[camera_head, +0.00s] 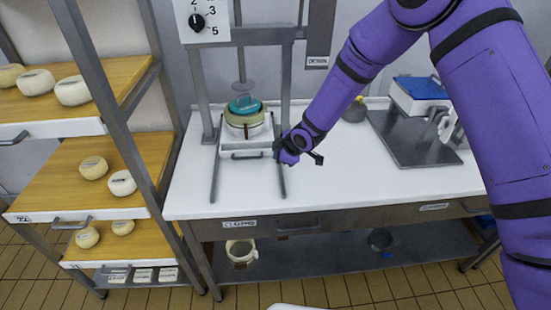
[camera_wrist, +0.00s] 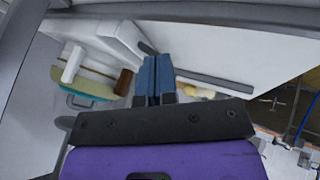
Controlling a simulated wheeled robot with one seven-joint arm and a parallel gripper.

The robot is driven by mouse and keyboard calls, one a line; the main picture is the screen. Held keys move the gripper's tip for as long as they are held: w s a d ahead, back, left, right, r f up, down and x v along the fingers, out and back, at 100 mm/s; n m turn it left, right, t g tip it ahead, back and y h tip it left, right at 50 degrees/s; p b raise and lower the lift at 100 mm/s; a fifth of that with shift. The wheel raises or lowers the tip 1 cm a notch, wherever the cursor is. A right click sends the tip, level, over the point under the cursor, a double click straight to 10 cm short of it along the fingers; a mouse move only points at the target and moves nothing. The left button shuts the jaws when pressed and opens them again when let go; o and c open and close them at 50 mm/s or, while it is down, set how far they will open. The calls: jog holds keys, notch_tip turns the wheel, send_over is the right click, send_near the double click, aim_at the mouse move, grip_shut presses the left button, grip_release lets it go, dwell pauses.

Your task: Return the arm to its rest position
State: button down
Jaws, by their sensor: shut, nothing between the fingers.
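My purple arm (camera_head: 355,70) reaches in from the upper right over the white table. A white-and-tan mould with a teal lid (camera_head: 244,105) sits in the press, left of my gripper. The mould's teal and cream side also shows at the left of the wrist view (camera_wrist: 85,95). I cannot tell whether the gripper touches the press tray (camera_head: 245,145).
A grey board (camera_head: 415,140) and a blue-lidded box (camera_head: 422,88) stand farther right. A wooden rack (camera_head: 85,170) with several cheeses is at the left. The press's grey posts (camera_head: 285,90) rise close to my gripper.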

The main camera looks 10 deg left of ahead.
jog(key=s+d+r+m+t+h, duration=0.1)
jog(key=s+d+r+m+h, duration=0.3)
jog(key=d+r, duration=1)
jog(key=s+d+r+m+t+h, duration=0.1)
jog(key=s+d+r+m, duration=0.4)
jog(key=d+r, duration=0.9)
jog(key=s+d+r+m+h, duration=0.1)
jog(key=s+d+r+m, duration=0.45)
jog(key=s+r, duration=0.45)
jog(key=s+d+m, duration=0.2)
jog(key=s, duration=0.6)
jog(key=s+d+m+g, duration=0.1)
jog(key=s+d+m, duration=0.2)
jog(key=s, duration=0.5)
jog(key=shift+s+d+r, duration=0.35)
jog(key=shift+s+r, duration=0.05)
